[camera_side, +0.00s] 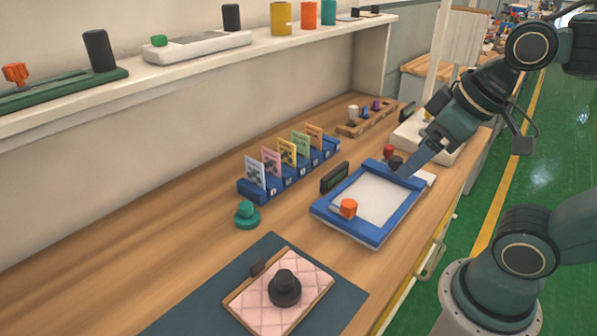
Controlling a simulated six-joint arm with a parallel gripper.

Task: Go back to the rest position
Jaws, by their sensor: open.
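My gripper (408,168) points down and to the left over the back right corner of a blue-rimmed tray (330,217). It is open, and I see nothing held in it. I cannot tell whether its tips touch the tray. A pink quilted pad (256,309), the likely mattress, lies on a dark mat (205,311) at the front. A black knob (285,288) stands on the pad, well away from my gripper.
An orange knob (348,208) sits at the tray's left side. Red and black knobs stand close by my gripper. A blue card rack (288,176), a green knob (247,214) and a wooden peg block (366,122) are further left and back. A shelf runs above.

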